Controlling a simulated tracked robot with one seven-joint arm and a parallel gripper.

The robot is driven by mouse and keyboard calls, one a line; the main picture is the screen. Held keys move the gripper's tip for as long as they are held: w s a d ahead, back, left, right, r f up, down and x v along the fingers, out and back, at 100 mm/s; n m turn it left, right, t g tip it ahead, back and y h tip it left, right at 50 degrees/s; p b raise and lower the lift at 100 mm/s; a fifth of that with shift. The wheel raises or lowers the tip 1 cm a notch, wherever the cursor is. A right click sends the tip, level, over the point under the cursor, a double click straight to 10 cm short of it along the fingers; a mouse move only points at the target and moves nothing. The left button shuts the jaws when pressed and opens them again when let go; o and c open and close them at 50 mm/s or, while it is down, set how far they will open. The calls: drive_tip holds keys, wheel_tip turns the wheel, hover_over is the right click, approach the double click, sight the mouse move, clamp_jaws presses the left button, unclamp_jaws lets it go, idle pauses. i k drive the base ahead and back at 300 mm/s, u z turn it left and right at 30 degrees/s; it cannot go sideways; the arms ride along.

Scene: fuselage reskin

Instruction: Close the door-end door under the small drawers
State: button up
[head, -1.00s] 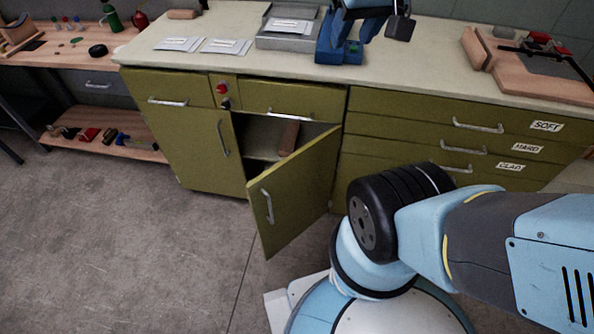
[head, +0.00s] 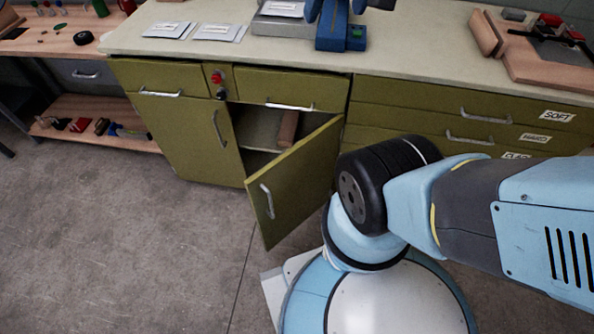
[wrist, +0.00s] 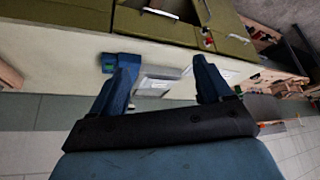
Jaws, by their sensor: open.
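The olive cabinet door (head: 290,187) under the small drawers stands ajar in the head view, hinged on its right side and swung out toward me. Its silver handle (head: 267,201) is on the free left edge. Inside the opening is a shelf with a brown block (head: 288,128). The neighbouring door (head: 190,130) to the left is shut. The small drawers above, left (head: 160,78) and right (head: 280,90), are shut. My gripper (wrist: 160,82) shows in the wrist view, open and empty, with the worktop beyond its fingers. My gripper is not in the head view.
Large drawers (head: 430,100) labelled SOFT and the like are to the right. The worktop (head: 410,55) carries papers, a blue stand (head: 340,30) and a wooden board. A wooden bench (head: 40,40) stands at left. Grey floor (head: 120,240) is free at the front left.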

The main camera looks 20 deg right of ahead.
sight(283, 194)
drive_tip(key=u, duration=0.85)
drive_tip(key=k, duration=0.8)
drive_tip(key=z, duration=0.6)
